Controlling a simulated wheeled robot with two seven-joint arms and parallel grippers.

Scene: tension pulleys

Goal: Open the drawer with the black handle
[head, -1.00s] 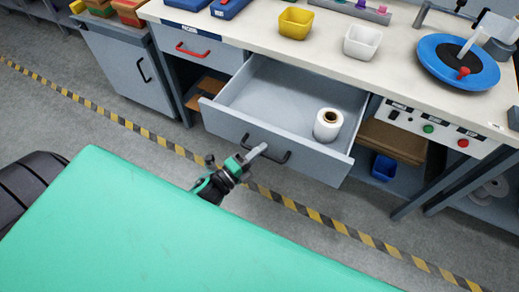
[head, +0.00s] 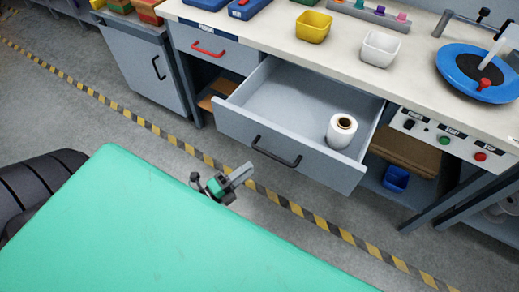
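The grey drawer (head: 238,124) with the black handle (head: 276,152) stands pulled well out from under the bench, and its inside shows. A white roll (head: 342,131) stands upright in its right part. My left gripper (head: 241,174) is in front of the drawer, to the lower left of the handle and apart from it. Its grey fingers point up and right, with nothing visible held; the gap between them is not clear. My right gripper is not in view.
A closed drawer with a red handle (head: 209,51) is to the left, beside a grey cabinet (head: 143,69). The bench top (head: 345,67) holds yellow and white bins and a blue disc. Floor around the striped tape is clear.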

